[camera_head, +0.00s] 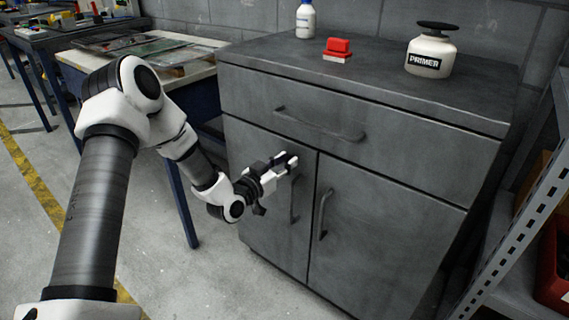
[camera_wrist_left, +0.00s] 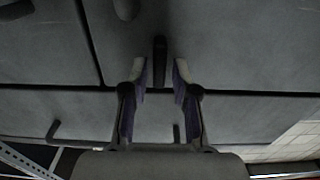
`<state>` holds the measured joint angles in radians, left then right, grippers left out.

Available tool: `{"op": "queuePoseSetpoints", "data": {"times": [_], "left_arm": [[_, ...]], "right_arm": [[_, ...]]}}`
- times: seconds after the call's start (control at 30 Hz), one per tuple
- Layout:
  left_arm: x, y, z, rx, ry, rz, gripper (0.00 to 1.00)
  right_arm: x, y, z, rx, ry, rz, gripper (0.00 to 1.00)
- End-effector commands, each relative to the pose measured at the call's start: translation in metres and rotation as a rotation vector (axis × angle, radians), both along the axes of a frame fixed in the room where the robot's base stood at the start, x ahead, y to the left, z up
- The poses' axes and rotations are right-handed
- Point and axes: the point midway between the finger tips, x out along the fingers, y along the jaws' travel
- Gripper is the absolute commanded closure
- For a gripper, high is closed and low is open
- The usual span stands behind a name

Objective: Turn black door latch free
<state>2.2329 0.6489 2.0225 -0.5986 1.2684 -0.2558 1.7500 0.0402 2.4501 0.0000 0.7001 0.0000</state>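The black door latch (camera_wrist_left: 160,62) shows in the left wrist view as a short dark bar across the seam between the left door and the drawer front. My left gripper (camera_wrist_left: 161,70) is open, with one fingertip on each side of the latch and a small gap on both sides. In the head view my left gripper (camera_head: 288,161) is at the top of the cabinet's left door (camera_head: 265,215), and the latch is hidden behind it or too small to tell. My right gripper is not in view.
The grey cabinet has a drawer handle (camera_head: 318,127) above and two door handles, left (camera_head: 294,207) and right (camera_head: 325,214). A primer bottle (camera_head: 430,53), a red block (camera_head: 338,46) and a white bottle (camera_head: 305,20) stand on top. A metal shelf (camera_head: 520,220) stands at right.

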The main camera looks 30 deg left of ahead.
Motion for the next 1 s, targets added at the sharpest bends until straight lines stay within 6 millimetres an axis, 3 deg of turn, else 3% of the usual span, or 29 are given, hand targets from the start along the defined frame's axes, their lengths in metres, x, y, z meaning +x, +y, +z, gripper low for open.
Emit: {"op": "queuePoseSetpoints", "data": {"times": [0.57,1.0], "left_arm": [[-0.0003,0.0008,-0.0005,-0.050,0.005,0.001,1.00],[-0.0002,0.0045,-0.0020,-0.356,0.030,0.001,1.00]], "right_arm": [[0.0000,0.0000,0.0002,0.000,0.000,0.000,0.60],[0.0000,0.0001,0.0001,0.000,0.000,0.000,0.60]]}}
